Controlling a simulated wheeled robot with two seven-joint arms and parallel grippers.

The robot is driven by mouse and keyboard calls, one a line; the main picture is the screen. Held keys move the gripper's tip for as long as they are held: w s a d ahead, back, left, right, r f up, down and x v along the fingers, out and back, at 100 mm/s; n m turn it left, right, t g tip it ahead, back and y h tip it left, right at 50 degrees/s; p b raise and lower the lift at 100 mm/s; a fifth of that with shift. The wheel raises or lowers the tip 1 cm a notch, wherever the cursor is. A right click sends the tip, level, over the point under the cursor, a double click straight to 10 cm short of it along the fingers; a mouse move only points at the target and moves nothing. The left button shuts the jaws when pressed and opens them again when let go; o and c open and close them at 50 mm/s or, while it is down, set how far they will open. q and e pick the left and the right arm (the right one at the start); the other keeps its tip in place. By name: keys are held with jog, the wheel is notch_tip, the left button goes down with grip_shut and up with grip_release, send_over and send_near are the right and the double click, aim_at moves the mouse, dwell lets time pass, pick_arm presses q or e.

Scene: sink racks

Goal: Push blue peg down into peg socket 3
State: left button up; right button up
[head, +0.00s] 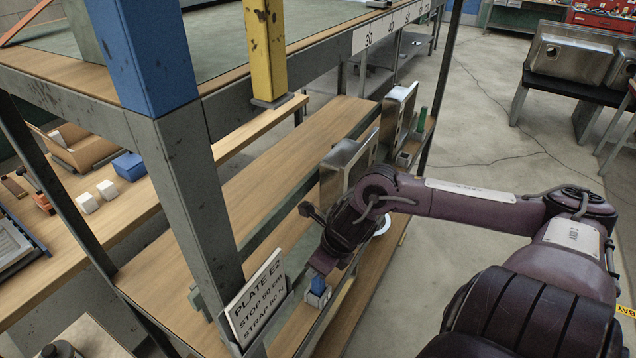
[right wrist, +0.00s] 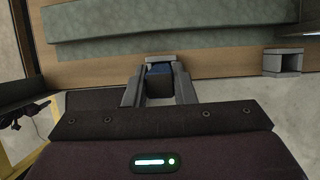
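The blue peg (head: 318,284) stands in a light grey socket (head: 318,298) on the front edge of the wooden shelf, beside the plate sign. Part of the peg shows above the socket rim; no socket number is readable. My right gripper reaches down to it from above. In the right wrist view the blue peg (right wrist: 158,82) is between the two fingers of my right gripper (right wrist: 159,84), which lie against its sides. The socket (right wrist: 163,60) shows just beyond the peg, partly hidden. My left gripper is not in view.
Another, empty-looking grey socket (right wrist: 284,62) stands to the right in the wrist view. A "PLATE E2" sign (head: 257,302) and a grey rack post (head: 190,190) are close on the left. Metal sinks (head: 345,165) stand on the shelf behind my arm. A green peg (head: 422,119) is farther back.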

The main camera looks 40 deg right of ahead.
grip_shut()
